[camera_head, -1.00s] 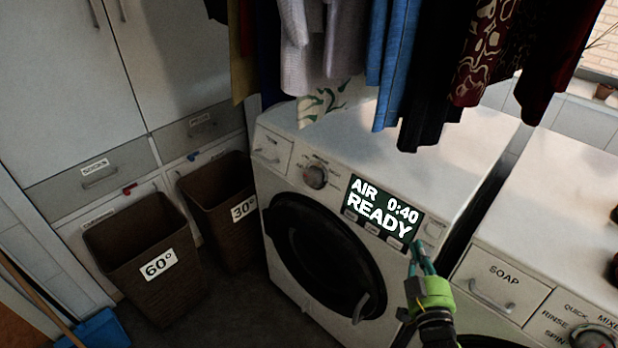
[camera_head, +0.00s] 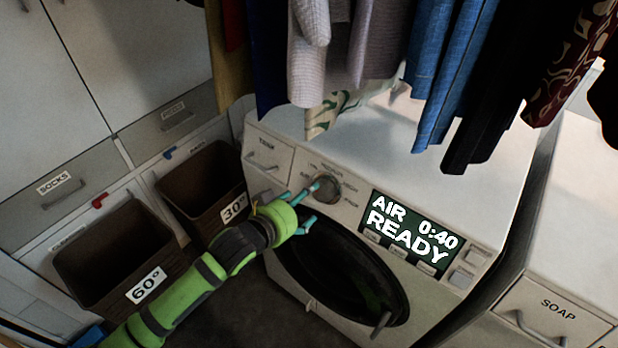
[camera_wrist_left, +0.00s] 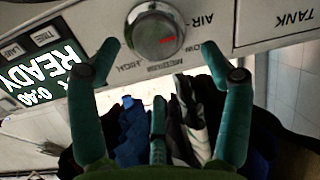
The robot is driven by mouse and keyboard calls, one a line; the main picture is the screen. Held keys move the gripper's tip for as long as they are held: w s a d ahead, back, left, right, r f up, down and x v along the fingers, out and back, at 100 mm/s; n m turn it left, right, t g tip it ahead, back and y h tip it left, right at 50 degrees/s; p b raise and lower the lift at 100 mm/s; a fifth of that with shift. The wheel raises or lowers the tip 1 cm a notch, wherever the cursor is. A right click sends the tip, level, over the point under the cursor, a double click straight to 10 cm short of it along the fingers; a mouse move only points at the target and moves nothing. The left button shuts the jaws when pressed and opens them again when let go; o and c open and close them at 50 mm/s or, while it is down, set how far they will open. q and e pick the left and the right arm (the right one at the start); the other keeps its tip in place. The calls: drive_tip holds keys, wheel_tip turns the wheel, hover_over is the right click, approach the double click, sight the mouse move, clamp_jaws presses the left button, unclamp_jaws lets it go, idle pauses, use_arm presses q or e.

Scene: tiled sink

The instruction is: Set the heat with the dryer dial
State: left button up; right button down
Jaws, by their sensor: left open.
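The dryer dial (camera_head: 326,190) is a round metal knob on the front panel of the white dryer (camera_head: 480,205), left of the display. The display (camera_head: 408,228) reads AIR 0:40 READY. My left gripper (camera_head: 311,205) is open at the dial, its teal fingers pointing toward the panel. In the left wrist view the dial (camera_wrist_left: 155,35) shows upside down with a red mark, beyond the open fingers of my left gripper (camera_wrist_left: 165,75). I cannot tell whether a finger touches it. My right gripper is in neither view.
Clothes (camera_head: 440,70) hang above the dryer top. Two brown baskets marked 60° (camera_head: 100,255) and 30° (camera_head: 195,180) stand at the left. A TANK drawer (camera_head: 268,155) is left of the dial. A second machine with a SOAP drawer (camera_head: 552,312) stands at the right.

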sight(320, 191)
use_arm(q)
drive_tip(key=shift+d+p+x, duration=0.2)
drive_tip(key=shift+x, duration=1.4)
drive_tip(key=shift+d+p+x, duration=0.15)
drive_tip(key=shift+p+x, duration=0.05)
drive_tip(key=shift+x, duration=1.4)
drive_tip(key=shift+s+r, duration=0.1)
drive_tip(key=shift+s, duration=0.05)
drive_tip(key=shift+r, duration=0.1)
drive_tip(key=c, duration=1.2)
